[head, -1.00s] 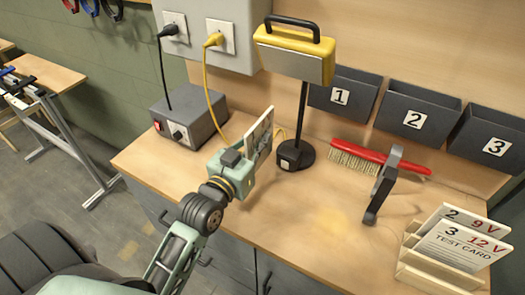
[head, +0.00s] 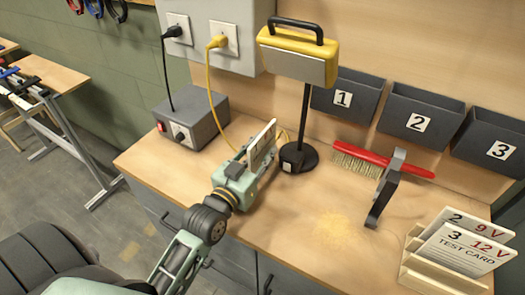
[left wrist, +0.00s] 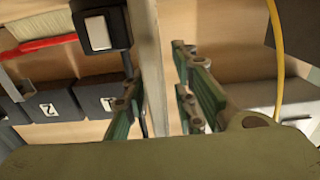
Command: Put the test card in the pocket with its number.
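My left gripper (head: 256,168) is shut on a pale test card (head: 263,147) and holds it upright above the bench, left of the lamp's foot. Its print cannot be read from here. In the left wrist view the card (left wrist: 150,70) shows nearly edge-on between the green fingers (left wrist: 158,100). Three dark wall pockets are numbered: pocket 1 (head: 362,96), pocket 2 (head: 438,112) and pocket 3 (head: 514,135). They stand to the right of the held card, with the lamp post between. My right gripper is not in view.
A yellow lamp (head: 300,55) stands on the bench. A red brush (head: 385,160) and a grey bracket (head: 383,195) lie below the pockets. A wooden rack (head: 425,272) holds other cards at right. A grey power box (head: 190,122) is at left.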

